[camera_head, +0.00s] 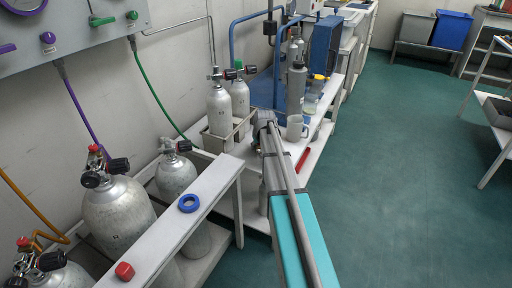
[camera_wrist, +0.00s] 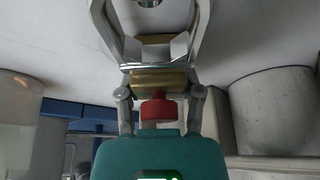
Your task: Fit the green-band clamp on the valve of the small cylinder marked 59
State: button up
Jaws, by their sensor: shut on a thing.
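My gripper (camera_wrist: 157,50) is shut on a metal clamp (camera_wrist: 158,80) with a brass-coloured part and a red knob between the fingers. No green band shows on it. A round metal part (camera_wrist: 150,3) is cut off at the top edge of the wrist view. In the head view my gripper (camera_head: 263,124) is at the arm's far end, right of two small grey cylinders. The nearer cylinder (camera_head: 219,112) has a black valve knob; the farther cylinder (camera_head: 240,98) has a green part at its valve. Their numbers are too small to read.
The small cylinders stand in a low rack (camera_head: 243,127). Large cylinders (camera_head: 118,215) stand at the left behind a white rail (camera_head: 215,182) carrying a blue ring (camera_head: 188,203) and red cap (camera_head: 125,271). A mug (camera_head: 295,128) and grey bottle (camera_head: 296,90) stand right of my gripper.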

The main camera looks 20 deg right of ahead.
grip_shut()
jog(key=shift+r, duration=0.15)
jog(key=shift+w+r+p, duration=0.1)
jog(key=shift+r+p, duration=0.25)
jog(key=shift+p, duration=0.2)
jog(key=shift+r+p, duration=1.65)
jog(key=shift+r, duration=0.05)
